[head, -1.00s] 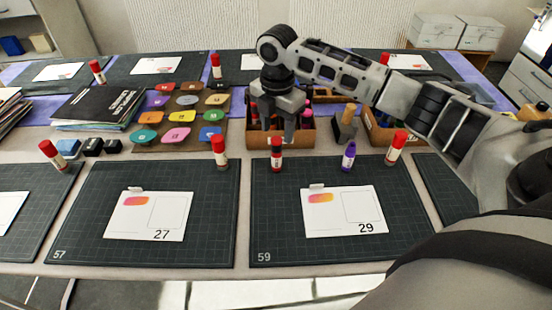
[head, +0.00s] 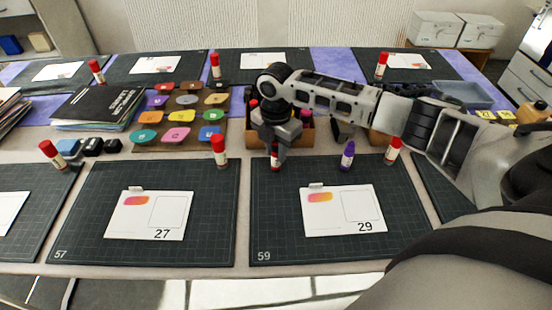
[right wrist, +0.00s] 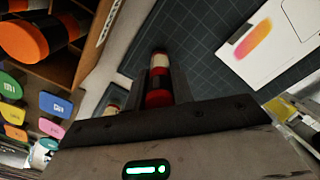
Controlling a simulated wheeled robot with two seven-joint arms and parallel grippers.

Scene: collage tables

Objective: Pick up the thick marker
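In the right wrist view the marker (right wrist: 159,65) shows red, black and pale bands and lies between the two fingers of my right gripper (right wrist: 160,88). The fingers stand close on both sides of it; whether they touch it cannot be told. A purple marker (head: 348,156) stands to the right. My left gripper is not in view.
Red-capped sticks stand left (head: 219,151) and right (head: 393,151) of the marker. A wooden organizer (head: 303,133) is just behind my gripper. A white card (head: 343,209) lies on the dark mat (head: 290,248) in front.

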